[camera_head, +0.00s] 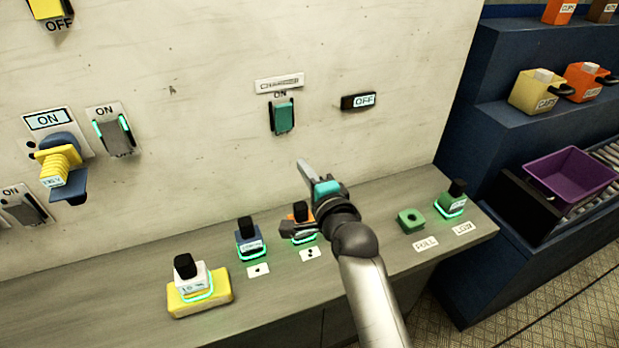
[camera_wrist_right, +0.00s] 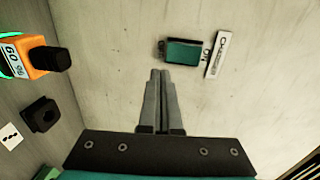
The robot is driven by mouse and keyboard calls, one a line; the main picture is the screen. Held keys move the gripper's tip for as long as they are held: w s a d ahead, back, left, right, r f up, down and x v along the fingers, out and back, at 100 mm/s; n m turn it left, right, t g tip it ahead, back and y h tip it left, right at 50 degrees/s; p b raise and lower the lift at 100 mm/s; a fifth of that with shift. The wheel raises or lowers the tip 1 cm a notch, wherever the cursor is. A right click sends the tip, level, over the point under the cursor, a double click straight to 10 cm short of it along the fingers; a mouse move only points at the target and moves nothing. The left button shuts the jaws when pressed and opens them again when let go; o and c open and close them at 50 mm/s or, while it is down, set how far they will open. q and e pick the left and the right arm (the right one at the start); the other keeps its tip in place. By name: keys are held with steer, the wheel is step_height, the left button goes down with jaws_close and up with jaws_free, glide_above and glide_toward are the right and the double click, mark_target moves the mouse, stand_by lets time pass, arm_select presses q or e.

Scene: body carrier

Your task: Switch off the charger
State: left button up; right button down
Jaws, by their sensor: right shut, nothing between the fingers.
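The charger switch (camera_head: 284,117) is a teal rocker on the pale wall, below a "CHARGER" plate (camera_head: 279,83) and the word "ON". My left gripper is not in view.
Other wall switches (camera_head: 114,130) and a yellow plug-like piece (camera_head: 60,168) are at the left. The grey shelf (camera_head: 345,207) below holds several black-topped blocks, including an orange one (camera_wrist_right: 28,55) near my right gripper. A blue rack (camera_head: 500,160) with a purple bin (camera_head: 571,178) stands at the right.

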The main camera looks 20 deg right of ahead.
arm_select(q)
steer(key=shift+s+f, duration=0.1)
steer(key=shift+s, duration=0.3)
arm_select(e)
steer(key=shift+s+f, duration=0.2)
steer(key=shift+s, duration=0.9)
